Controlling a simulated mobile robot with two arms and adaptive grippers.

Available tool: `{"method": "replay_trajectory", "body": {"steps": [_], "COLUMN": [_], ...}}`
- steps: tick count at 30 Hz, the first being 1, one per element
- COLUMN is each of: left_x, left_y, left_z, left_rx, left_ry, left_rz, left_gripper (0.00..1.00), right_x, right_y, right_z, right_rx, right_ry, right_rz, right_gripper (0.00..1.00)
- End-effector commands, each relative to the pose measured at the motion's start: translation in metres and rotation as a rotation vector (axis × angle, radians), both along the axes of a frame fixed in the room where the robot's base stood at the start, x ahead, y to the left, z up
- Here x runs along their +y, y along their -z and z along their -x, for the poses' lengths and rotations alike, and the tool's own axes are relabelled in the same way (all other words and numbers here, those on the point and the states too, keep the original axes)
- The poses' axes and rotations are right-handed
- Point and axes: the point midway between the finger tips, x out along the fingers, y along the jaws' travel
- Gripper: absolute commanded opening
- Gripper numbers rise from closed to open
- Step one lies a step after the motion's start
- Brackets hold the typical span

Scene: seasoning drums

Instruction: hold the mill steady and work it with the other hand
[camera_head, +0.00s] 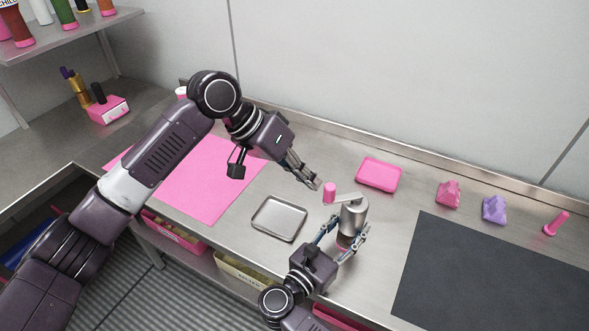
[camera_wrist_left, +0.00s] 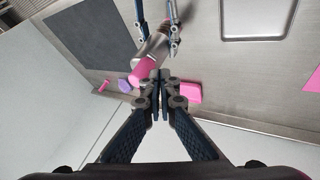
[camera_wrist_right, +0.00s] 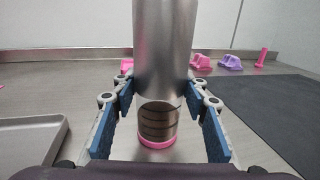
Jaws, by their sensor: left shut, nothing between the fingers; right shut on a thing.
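The mill (camera_head: 352,218) is a silver cylinder with a pink base ring, a crank arm on top and a pink crank knob (camera_head: 329,193). It stands upright on the steel counter. My right gripper (camera_head: 344,238) is shut around the mill's lower body; in the right wrist view the mill (camera_wrist_right: 165,60) stands between its two fingers. My left gripper (camera_head: 317,184) is shut and empty, its fingertips just beside the knob at the upper left. In the left wrist view the closed fingertips (camera_wrist_left: 160,78) are close to the pink knob (camera_wrist_left: 143,74); whether they touch it I cannot tell.
A steel tray (camera_head: 254,226) lies left of the mill and a pink tray (camera_head: 380,160) behind it. A pink mat (camera_head: 205,195) is at left, a dark mat (camera_head: 490,290) at right. Pink (camera_head: 448,194) and purple (camera_head: 494,210) objects stand behind the dark mat.

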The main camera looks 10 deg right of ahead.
Motion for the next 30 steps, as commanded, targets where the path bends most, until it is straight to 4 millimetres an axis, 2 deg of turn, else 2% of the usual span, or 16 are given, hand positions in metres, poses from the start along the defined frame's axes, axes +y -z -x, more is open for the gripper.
{"method": "replay_trajectory", "body": {"steps": [15,30], "left_x": [-0.004,-0.003], "left_y": [0.000,0.001], "left_z": [0.004,0.013], "left_rx": [0.000,0.000], "left_ry": [-0.004,-0.086], "left_rz": [-0.001,-0.004], "left_gripper": [0.00,0.00], "right_x": [0.000,0.000], "right_y": [0.000,0.000], "right_z": [0.000,0.000], "right_rx": [0.001,0.001], "right_ry": [0.001,0.001], "right_rz": [0.000,0.000], "right_gripper": [0.04,0.04]}}
